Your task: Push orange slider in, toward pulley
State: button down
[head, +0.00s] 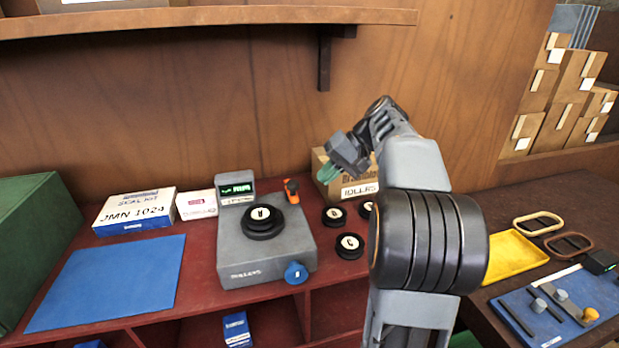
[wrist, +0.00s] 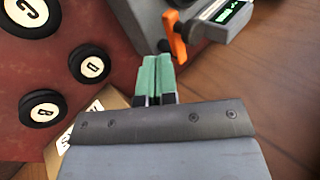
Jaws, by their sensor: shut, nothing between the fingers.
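The orange slider (head: 291,190) stands at the back right corner of the grey pulley unit (head: 262,262). In the wrist view the orange slider (wrist: 175,38) sticks out beside the grey housing. The black pulley (head: 262,222) marked A sits on top of the unit. My gripper (head: 328,174) is to the right of the slider, above the box of idlers. In the wrist view its green fingertips (wrist: 157,75) are shut with nothing between them. They appear just below the slider in that picture; I cannot tell whether they touch it.
A small green display (head: 236,190) stands behind the unit, and a blue knob (head: 296,272) is on its front. Loose black pulleys, one marked C (head: 349,246), lie to the right. The idlers box (head: 345,180) stands near my gripper. A blue mat (head: 110,282) lies clear at left.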

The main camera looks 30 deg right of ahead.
aim_at(291, 191)
jog(key=shift+w+a+f+p, duration=0.1)
jog(key=shift+w+a+p, duration=0.15)
jog(key=shift+a, duration=0.4)
jog(key=shift+w+a+f+p, duration=0.15)
jog(key=shift+w+a, duration=0.1)
jog(key=shift+a, duration=0.35)
jog(key=shift+w+a+f+p, duration=0.15)
jog(key=shift+w+a, duration=0.1)
jog(key=shift+a, duration=0.4)
jog(key=shift+a, duration=0.1)
